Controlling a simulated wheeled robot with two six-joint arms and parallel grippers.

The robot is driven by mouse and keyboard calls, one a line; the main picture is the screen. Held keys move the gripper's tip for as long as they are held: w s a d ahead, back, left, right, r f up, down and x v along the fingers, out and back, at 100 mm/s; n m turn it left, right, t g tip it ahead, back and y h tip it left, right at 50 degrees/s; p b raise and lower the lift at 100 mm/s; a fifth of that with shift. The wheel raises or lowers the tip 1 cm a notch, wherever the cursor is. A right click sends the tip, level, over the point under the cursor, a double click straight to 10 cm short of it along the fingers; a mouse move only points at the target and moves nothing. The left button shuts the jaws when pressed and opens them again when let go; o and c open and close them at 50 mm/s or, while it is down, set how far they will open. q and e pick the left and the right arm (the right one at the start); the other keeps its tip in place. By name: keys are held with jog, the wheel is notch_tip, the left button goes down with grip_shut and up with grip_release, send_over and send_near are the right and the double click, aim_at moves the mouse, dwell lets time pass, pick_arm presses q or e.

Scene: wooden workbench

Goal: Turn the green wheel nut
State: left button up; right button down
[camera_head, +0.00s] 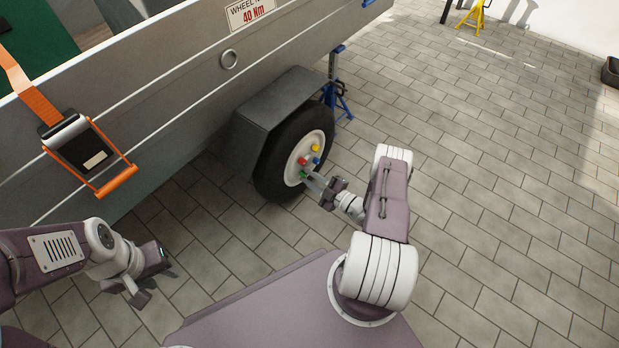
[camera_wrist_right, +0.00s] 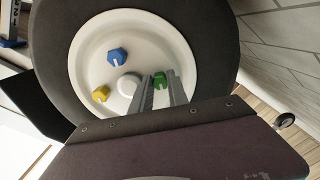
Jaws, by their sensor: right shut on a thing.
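The green wheel nut (camera_head: 304,175) is at the lower part of the trailer wheel's white rim (camera_head: 293,176). In the right wrist view the green nut (camera_wrist_right: 160,79) sits between the two fingers of my right gripper (camera_wrist_right: 160,84), which is shut on it. My right gripper (camera_head: 311,182) reaches the wheel from the right in the head view. My left gripper (camera_head: 158,281) is open and empty above the paving at lower left, away from the wheel.
Blue (camera_wrist_right: 117,57) and yellow (camera_wrist_right: 101,93) nuts surround the hub; a red nut (camera_head: 301,160) shows in the head view. A grey fender (camera_head: 270,105) covers the tyre top. A blue stand (camera_head: 337,92) is behind.

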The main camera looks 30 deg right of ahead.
jog(key=c, duration=1.3)
grip_release()
jog(key=shift+s, duration=0.1)
jog(key=p+v, duration=0.4)
jog(key=v, duration=0.5)
